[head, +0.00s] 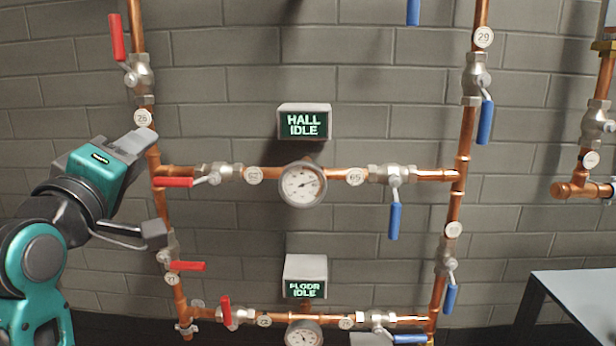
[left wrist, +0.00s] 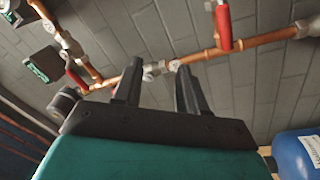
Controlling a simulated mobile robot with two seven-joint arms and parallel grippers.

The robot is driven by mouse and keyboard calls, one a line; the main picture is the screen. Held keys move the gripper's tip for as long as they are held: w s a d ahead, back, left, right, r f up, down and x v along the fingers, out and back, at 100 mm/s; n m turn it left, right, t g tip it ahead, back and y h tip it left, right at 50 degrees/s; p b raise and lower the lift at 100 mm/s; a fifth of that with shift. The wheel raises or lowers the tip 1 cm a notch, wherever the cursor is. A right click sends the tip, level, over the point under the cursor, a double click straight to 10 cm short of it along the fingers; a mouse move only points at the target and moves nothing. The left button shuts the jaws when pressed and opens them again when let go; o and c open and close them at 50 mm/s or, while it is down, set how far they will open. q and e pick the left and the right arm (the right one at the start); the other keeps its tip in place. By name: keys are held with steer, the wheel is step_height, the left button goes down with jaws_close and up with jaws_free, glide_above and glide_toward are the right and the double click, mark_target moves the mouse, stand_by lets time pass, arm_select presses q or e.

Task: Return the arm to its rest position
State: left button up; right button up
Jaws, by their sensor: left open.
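My left gripper (head: 150,187) is at the left of the head view, in front of the left copper riser. Its two fingers are spread wide apart and hold nothing. In the left wrist view the gripper's fingers (left wrist: 157,90) point towards the pipes, with a gap between them. The red-handled valve (head: 172,182) on the hall pipe shows near the gap in the head view; I cannot tell whether a finger touches it. My right gripper is not in view.
Copper pipes with red and blue valve handles run along a grey block wall. A round gauge (head: 303,184) sits below the "HALL IDLE" display (head: 304,122); a "FLOOR IDLE" display (head: 305,277) is lower. A grey table (head: 580,295) stands at right. A blue tank (left wrist: 298,152) shows in the wrist view.

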arm_select(q)
step_height(320, 180, down, 19)
steer(key=d+m+g, duration=0.3)
steer(key=m, duration=0.2)
steer(key=s+d+f+m+g+h, duration=0.1)
steer(key=s+d+f+m+g, duration=0.15)
steer(key=s+f, duration=0.5)
steer(key=s+d+f+m+g, duration=0.1)
steer(key=s+f+m+g, duration=0.2)
steer(key=f, duration=0.8)
steer(key=s+d+f+m+g+h, duration=0.1)
steer(key=s+d+f+m, duration=0.15)
steer(key=s+f, duration=0.55)
steer(key=a+r+y+p, duration=0.1)
steer(key=a+r+p, duration=0.2)
steer(key=r+p, duration=0.7)
steer(key=p, duration=0.5)
steer(key=shift+s+a+p, duration=0.25)
steer(key=shift+p, duration=0.05)
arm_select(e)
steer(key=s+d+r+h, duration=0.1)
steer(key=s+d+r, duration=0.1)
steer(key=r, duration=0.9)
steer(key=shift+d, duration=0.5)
arm_select(q)
steer(key=shift+r, duration=0.1)
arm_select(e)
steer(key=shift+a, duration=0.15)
